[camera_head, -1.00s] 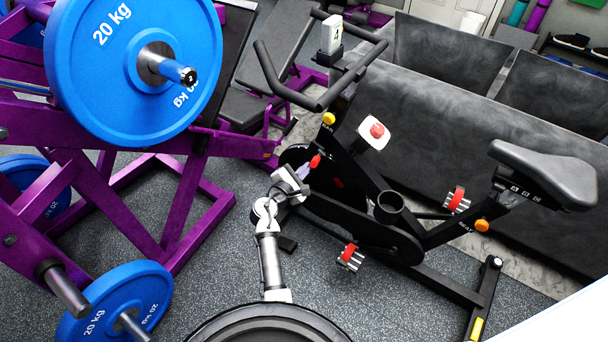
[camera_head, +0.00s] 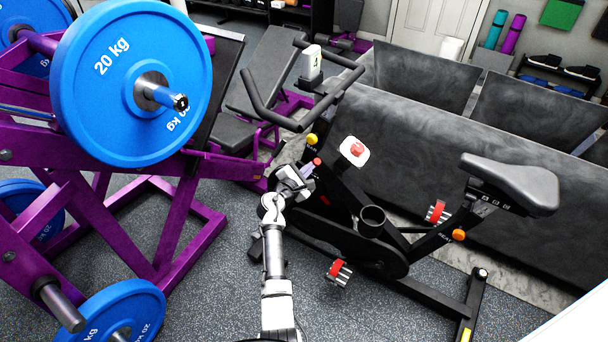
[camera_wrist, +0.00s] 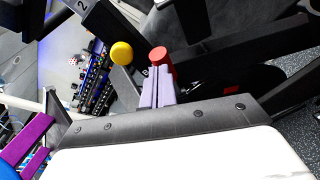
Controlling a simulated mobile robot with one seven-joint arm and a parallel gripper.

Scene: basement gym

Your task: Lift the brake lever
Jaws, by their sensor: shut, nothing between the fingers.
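An exercise bike stands in the middle of the head view. Its brake lever, a short red-tipped piece (camera_head: 317,161) on the front frame below the handlebar, also shows in the wrist view (camera_wrist: 161,60). My gripper (camera_head: 306,171) is at the lever, with its pale lilac fingers (camera_wrist: 158,86) together and nothing held between them. The fingertips are right at the red tip in the wrist view. I cannot tell whether they touch it. The lever's lower part is hidden behind the fingers. A yellow knob (camera_wrist: 122,52) sits just beside the lever.
The black handlebar (camera_head: 303,105) rises above the lever. A purple weight rack (camera_head: 190,215) with blue plates (camera_head: 130,80) stands at left. Grey sofa-like seats (camera_head: 440,140) are behind the bike.

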